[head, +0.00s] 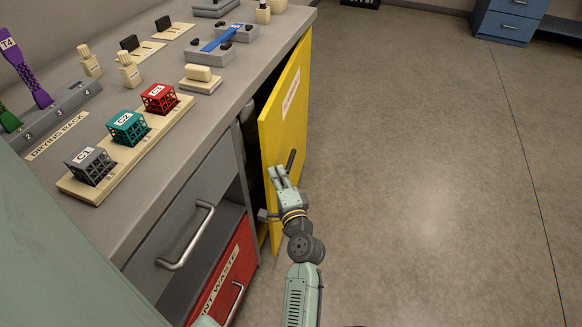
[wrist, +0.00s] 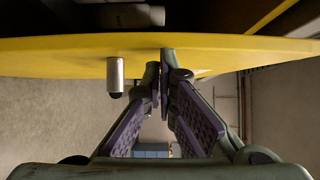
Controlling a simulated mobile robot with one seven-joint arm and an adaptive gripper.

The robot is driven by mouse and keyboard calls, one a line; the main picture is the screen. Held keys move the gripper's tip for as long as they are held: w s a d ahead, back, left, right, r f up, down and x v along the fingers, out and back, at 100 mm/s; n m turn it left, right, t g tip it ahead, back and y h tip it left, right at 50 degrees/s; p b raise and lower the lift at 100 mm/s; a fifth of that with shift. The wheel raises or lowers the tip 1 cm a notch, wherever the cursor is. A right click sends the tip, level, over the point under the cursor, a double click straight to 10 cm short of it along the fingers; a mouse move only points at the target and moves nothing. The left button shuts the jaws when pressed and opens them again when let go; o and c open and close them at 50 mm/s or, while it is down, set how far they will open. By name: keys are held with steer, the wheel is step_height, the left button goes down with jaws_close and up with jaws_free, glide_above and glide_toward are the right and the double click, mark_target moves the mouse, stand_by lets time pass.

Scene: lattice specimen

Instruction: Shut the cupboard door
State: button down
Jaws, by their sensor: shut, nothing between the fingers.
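The yellow cupboard door (head: 284,115) stands partly open under the right side of the counter, with a dark gap between it and the cabinet. A pale label is on its outer face. Its short dark handle (head: 291,160) is near my gripper; in the wrist view the handle (wrist: 115,76) sticks out left of the fingers. My gripper (head: 278,172) is shut and empty at the door's near part. In the wrist view the fingertips (wrist: 163,62) overlap the yellow door (wrist: 60,57); I cannot tell whether they touch it.
The grey counter (head: 222,103) holds a rack of three lattice cubes (head: 127,128) and other small items. A grey drawer (head: 190,215) and a red waste bin front (head: 222,280) are left of the door. Open floor (head: 430,180) lies to the right; a blue cabinet (head: 508,20) stands far off.

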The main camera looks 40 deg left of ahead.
steer(key=shift+s+a, duration=0.45)
steer(key=shift+a, duration=0.2)
steer(key=shift+d, duration=0.15)
